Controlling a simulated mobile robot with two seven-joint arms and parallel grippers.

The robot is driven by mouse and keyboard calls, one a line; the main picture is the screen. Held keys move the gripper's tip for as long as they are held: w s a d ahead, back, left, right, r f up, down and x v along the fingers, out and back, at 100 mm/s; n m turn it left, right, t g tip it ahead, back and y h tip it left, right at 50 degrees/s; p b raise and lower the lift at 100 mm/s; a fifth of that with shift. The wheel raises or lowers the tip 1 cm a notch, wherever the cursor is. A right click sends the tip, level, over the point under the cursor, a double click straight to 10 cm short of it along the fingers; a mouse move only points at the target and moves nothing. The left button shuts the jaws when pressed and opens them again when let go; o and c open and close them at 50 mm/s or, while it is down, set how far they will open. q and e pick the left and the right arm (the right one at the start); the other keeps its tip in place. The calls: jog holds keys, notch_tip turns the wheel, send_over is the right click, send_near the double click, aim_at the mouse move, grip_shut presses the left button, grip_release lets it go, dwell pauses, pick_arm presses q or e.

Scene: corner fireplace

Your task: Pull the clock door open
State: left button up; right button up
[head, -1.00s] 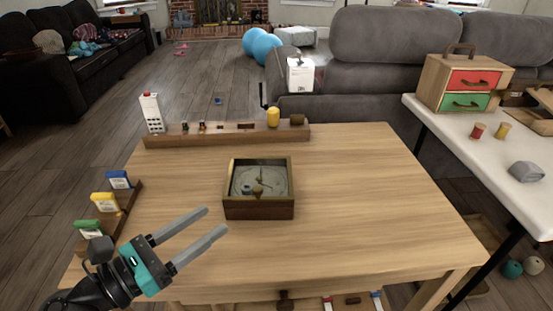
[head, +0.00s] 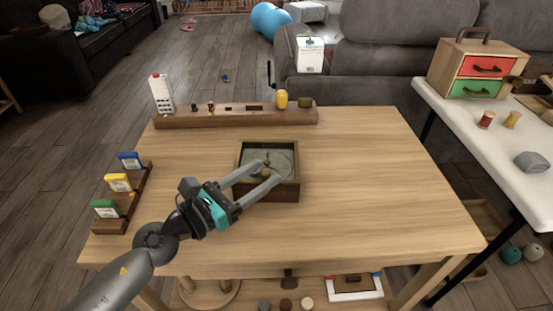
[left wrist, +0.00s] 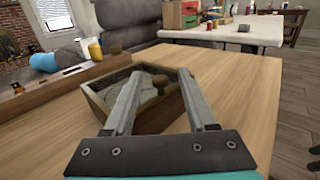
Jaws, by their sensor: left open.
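The clock (head: 285,194) is a square dark wooden box lying on the table, with a pale dial facing up. Its glazed door (head: 281,159) looks shut, and a small round wooden knob (head: 266,172) stands on it. My left gripper (head: 270,170) is open over the box, with one finger on each side of the knob. In the left wrist view the knob (left wrist: 160,82) shows between the fingertips; I cannot tell whether they touch it. The fingers hide part of the dial and frame. My right gripper is not in view.
The wooden table (head: 370,200) is clear around the clock. A wooden rail (head: 235,118) with small items runs along its back edge. A rack (head: 131,205) of coloured cards stands at left. A white table (head: 490,140) with a drawer box (head: 478,70) is at right.

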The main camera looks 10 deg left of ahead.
aim_at(277, 165)
pick_arm(q)
jog(key=shift+p+x, duration=0.35)
jog(key=shift+x, duration=2.1)
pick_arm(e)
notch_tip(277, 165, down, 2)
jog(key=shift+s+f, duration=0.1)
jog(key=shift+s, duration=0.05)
pick_arm(q)
grip_shut()
